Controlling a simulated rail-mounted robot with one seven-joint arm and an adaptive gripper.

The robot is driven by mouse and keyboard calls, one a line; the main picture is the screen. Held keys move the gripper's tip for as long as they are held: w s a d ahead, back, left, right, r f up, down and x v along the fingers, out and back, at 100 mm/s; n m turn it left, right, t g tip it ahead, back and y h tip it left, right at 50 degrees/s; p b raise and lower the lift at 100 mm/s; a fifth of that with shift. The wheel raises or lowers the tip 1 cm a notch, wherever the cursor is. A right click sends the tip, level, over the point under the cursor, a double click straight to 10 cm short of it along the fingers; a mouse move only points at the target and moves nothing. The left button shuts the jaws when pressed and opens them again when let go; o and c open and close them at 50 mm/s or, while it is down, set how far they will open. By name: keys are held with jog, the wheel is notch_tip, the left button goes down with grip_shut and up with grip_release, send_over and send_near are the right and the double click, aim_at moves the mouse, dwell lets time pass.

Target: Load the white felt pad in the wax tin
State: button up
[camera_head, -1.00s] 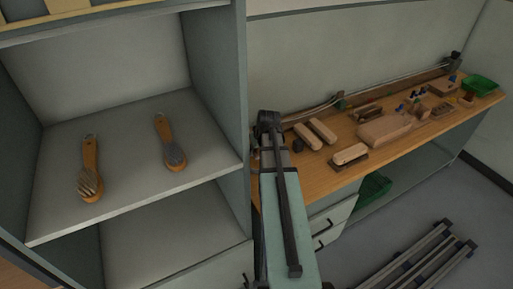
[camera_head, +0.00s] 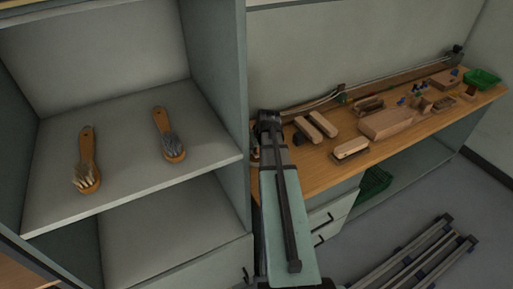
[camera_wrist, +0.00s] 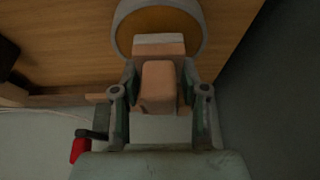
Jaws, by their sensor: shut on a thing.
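In the wrist view my gripper (camera_wrist: 157,88) is shut on a tan wooden block (camera_wrist: 158,80), with a finger on each side. At the block's far end is a pale whitish band (camera_wrist: 158,38), which looks like the felt pad. It overlaps a round tin (camera_wrist: 126,14) with a grey rim and an orange-brown inside. I cannot tell whether the pad touches the wax or is above it. In the head view my arm hides the tin and the block, and the fingers cannot be made out.
The wooden bench (camera_head: 315,172) holds several blocks, including a large one (camera_head: 386,122), and a green bin (camera_head: 482,78) at the far right. Two brushes (camera_head: 86,165) (camera_head: 168,138) lie on the grey shelf (camera_head: 125,140). A red part (camera_wrist: 78,150) shows at lower left in the wrist view.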

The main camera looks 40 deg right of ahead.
jog(key=shift+f+b, duration=0.35)
jog(key=shift+f, duration=0.25)
dwell(1.5)
jog(key=shift+r, duration=0.15)
jog(key=shift+r+p, duration=2.1)
jog(key=shift+r, duration=1.35)
